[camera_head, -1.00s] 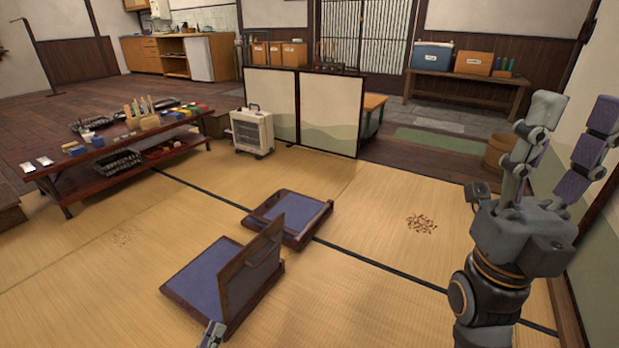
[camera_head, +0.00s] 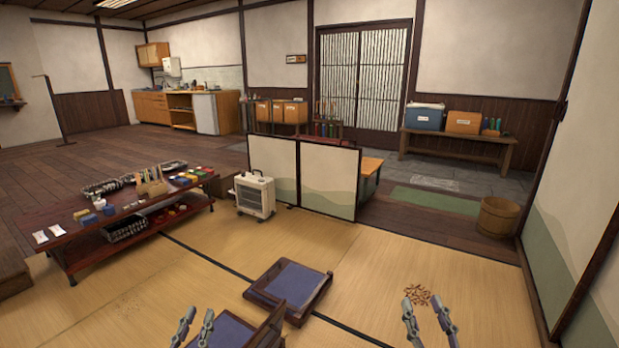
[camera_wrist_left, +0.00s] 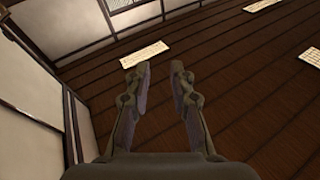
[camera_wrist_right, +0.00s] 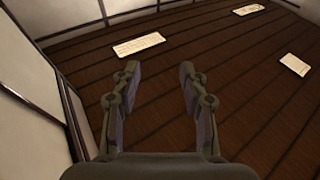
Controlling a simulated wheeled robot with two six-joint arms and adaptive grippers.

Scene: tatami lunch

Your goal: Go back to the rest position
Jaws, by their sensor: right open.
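My left gripper (camera_head: 198,326) shows at the bottom of the head view, left of centre, fingers pointing up. In the left wrist view (camera_wrist_left: 160,70) its fingers stand apart with nothing between them. My right gripper (camera_head: 424,314) shows at the bottom right of the head view, also pointing up. In the right wrist view (camera_wrist_right: 158,72) its fingers are spread wider and empty. Both wrist views look up at the dark wooden ceiling (camera_wrist_right: 230,100) with pale panels. The arms behind the grippers are out of the head view.
A floor chair (camera_head: 232,328) and a blue cushioned seat (camera_head: 292,284) are on the tatami ahead. A brown patch of bits (camera_head: 417,294) lies behind my right gripper. A low table (camera_head: 100,222), a heater (camera_head: 254,196) and a folding screen (camera_head: 328,182) stand farther back. A wall is at right.

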